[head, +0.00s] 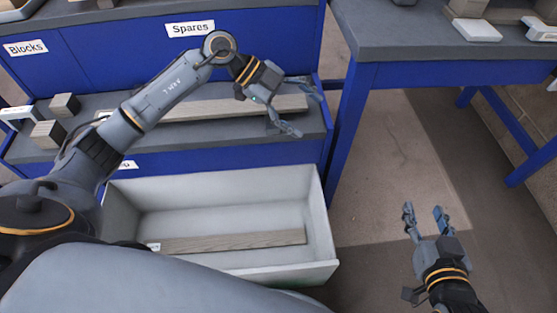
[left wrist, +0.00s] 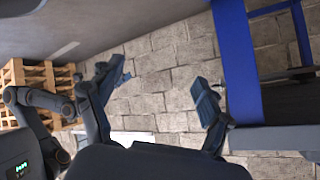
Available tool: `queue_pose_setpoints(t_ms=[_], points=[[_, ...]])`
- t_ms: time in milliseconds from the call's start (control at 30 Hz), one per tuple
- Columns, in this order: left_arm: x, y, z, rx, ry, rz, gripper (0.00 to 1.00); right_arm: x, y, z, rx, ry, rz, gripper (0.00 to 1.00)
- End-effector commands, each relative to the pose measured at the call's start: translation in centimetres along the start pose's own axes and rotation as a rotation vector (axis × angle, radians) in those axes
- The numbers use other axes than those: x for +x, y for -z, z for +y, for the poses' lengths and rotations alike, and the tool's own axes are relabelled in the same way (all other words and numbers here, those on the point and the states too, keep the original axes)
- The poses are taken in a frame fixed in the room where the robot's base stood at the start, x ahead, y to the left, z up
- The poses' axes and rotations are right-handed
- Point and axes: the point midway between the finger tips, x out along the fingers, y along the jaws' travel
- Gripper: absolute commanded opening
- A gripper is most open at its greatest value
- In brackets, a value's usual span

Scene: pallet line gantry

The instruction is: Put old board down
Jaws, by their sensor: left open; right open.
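One long wooden board (head: 235,241) lies flat on the floor of the pale grey bin (head: 328,225), with a small white tag at its left end. A second long board (head: 205,109) lies on the grey shelf above the bin, partly behind my left arm. I cannot tell by looks which is the old one. My left gripper (head: 302,110) is open and empty near the right end of the shelf board; its spread fingers also show in the left wrist view (left wrist: 162,78). My right gripper (head: 424,209) is open and empty, right of the bin above the floor.
Small dark blocks (head: 48,133) sit at the shelf's left. A "Spares" label (head: 190,28) and a "Blocks" label (head: 25,48) mark the blue rack. A blue-legged table (head: 440,45) stands at the right. Wooden pallets (left wrist: 28,75) show in the left wrist view. Floor between is clear.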

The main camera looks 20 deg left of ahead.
Motion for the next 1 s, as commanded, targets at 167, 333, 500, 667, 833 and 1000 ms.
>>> queue_pose_setpoints(t_ms=[167, 333, 500, 667, 833, 1000], points=[[3.9, 11.0, -0.4, 0.131, 0.329, 0.46, 0.79, 0.0, 0.0, 0.0, 0.0, 0.0, 0.001, 0.47], [1.1, 15.6, -2.1, 0.041, 0.758, 0.679, 0.79, 0.0, 0.0, 0.0, 0.0, 0.0, 0.001, 0.47], [-2.4, 12.9, -2.5, -0.23, 1.14, 0.637, 0.79, 0.0, 0.0, 0.0, 0.0, 0.0, 0.001, 0.47], [-3.1, 6.7, 0.6, -0.57, 1.318, 0.406, 0.79, 0.0, 0.0, 0.0, 0.0, 0.0, 0.001, 0.47], [-1.1, 1.9, 6.9, -0.866, 1.268, 0.132, 0.79, 0.0, 0.0, 0.0, 0.0, 0.0, 0.001, 0.47], [0.8, 0.4, 11.5, -1.001, 1.155, -0.014, 0.79, 0.0, 0.0, 0.0, 0.0, 0.0, 0.001, 0.47]])
